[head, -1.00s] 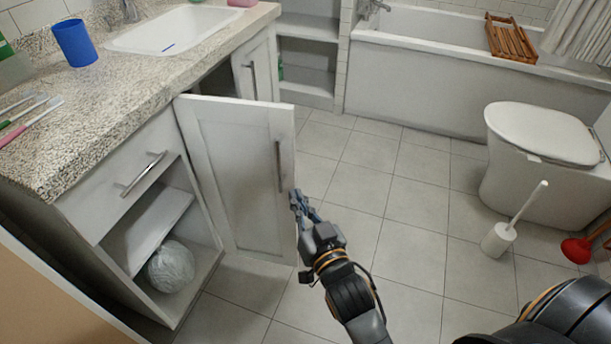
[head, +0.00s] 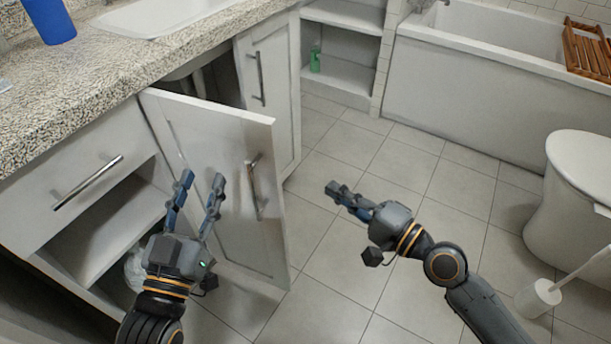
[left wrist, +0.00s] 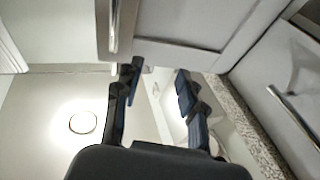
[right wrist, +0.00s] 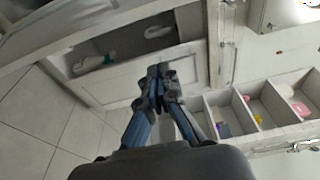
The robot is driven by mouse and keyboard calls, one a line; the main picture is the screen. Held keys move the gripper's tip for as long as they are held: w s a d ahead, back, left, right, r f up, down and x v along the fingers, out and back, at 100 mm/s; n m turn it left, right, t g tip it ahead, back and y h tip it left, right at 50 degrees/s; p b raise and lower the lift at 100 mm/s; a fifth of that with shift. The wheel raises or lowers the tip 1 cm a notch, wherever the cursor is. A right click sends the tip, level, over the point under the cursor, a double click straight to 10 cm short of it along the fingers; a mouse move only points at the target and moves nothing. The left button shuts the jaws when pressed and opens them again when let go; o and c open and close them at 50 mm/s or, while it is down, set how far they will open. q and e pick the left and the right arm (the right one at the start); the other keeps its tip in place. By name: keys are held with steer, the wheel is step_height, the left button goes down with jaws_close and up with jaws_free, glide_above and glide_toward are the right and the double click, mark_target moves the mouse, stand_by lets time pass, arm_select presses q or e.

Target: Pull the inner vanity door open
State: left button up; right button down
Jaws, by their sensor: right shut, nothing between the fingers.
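The vanity has two white doors in the head view. The near door (head: 215,165) stands swung out into the room, with a vertical bar handle (head: 254,187) near its free edge. The far door (head: 272,90) has its own bar handle (head: 260,78) and looks shut; a dark opening shows between the two. My left gripper (head: 201,179) is open and empty, its fingers overlapping the near door in the picture; contact cannot be told. In the left wrist view its fingers (left wrist: 157,80) are apart. My right gripper (head: 334,188) is shut and empty, right of the near door, over the floor.
A drawer (head: 75,180) and open cubby (head: 105,225) are left of the near door, under a speckled counter (head: 90,100) with a blue cup (head: 50,20). The toilet (head: 580,200) and brush holder (head: 538,298) stand right. Tiled floor between is clear.

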steer(key=x, duration=1)
arm_select(q)
steer(key=shift+w+a+f+g, duration=0.1)
steer(key=shift+a+f+g, duration=0.15)
steer(key=shift+f+g, duration=0.6)
arm_select(e)
steer(key=shift+s+a, duration=0.3)
steer(key=shift+s, duration=0.35)
steer(key=shift+s+a, duration=0.3)
steer(key=shift+s, duration=0.4)
steer(key=shift+s+a, duration=0.3)
steer(key=shift+s, duration=0.35)
arm_select(q)
steer(key=shift+f, duration=0.15)
